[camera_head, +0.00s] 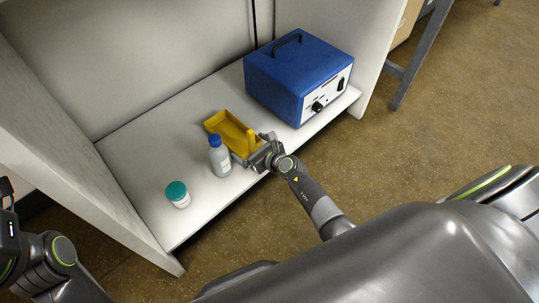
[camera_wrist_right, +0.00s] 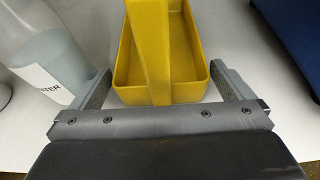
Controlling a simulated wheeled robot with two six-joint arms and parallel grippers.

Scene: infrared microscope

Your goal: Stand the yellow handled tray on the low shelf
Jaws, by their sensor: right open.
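The yellow handled tray (camera_head: 226,126) stands upright on the low white shelf (camera_head: 135,138), between a bottle and a blue box. In the right wrist view the tray (camera_wrist_right: 193,58) is straight ahead, with its handle (camera_wrist_right: 150,45) rising toward the camera. My right gripper (camera_head: 254,150) is at the tray's near end. Its two fingers (camera_wrist_right: 168,85) are spread apart, on either side of the tray's near end and handle, and they are open. The left arm shows at the lower left of the head view, but its gripper fingers cannot be made out.
A blue-capped bottle (camera_head: 219,160) stands close to the left of the tray; it also shows beside the left finger (camera_wrist_right: 52,58). A teal-lidded jar (camera_head: 177,194) is farther left. A blue instrument box (camera_head: 290,78) fills the shelf's right. Cabinet walls bound the shelf.

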